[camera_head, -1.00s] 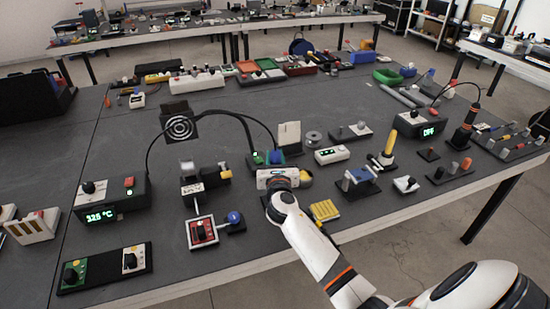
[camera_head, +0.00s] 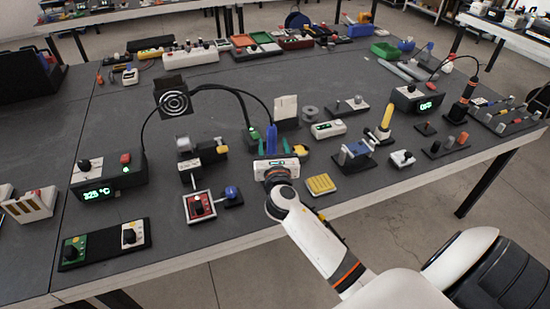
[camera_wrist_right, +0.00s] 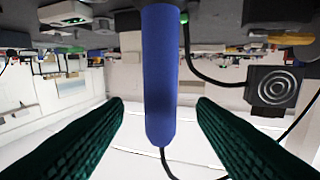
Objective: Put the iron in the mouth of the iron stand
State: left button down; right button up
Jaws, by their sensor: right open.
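The iron has a blue handle (camera_head: 271,138) and stands upright near the middle of the bench. Its black cable arcs over from the left. The handle also shows large in the right wrist view (camera_wrist_right: 160,75), between the dark green fingers of my right gripper (camera_wrist_right: 160,122). The fingers are apart, with a gap on each side of the handle. In the head view, my right gripper (camera_head: 275,148) is just in front of the handle. The iron's lower end and the stand's mouth are hidden, so I cannot tell how it sits. My left gripper is not in view.
A station (camera_head: 108,180) reading 325 °C stands at the left. A black panel with white rings (camera_head: 174,103) is behind. A yellow pad (camera_head: 320,184) lies right of my gripper, and a blue-and-grey fixture (camera_head: 354,156) is farther right. Bare bench (camera_head: 110,115) lies at the left back.

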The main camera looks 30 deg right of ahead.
jog(key=v, duration=0.6)
jog(key=shift+r, duration=0.15)
notch_tip(320, 180, up, 10)
jog(key=p, duration=1)
jog(key=shift+p, duration=0.35)
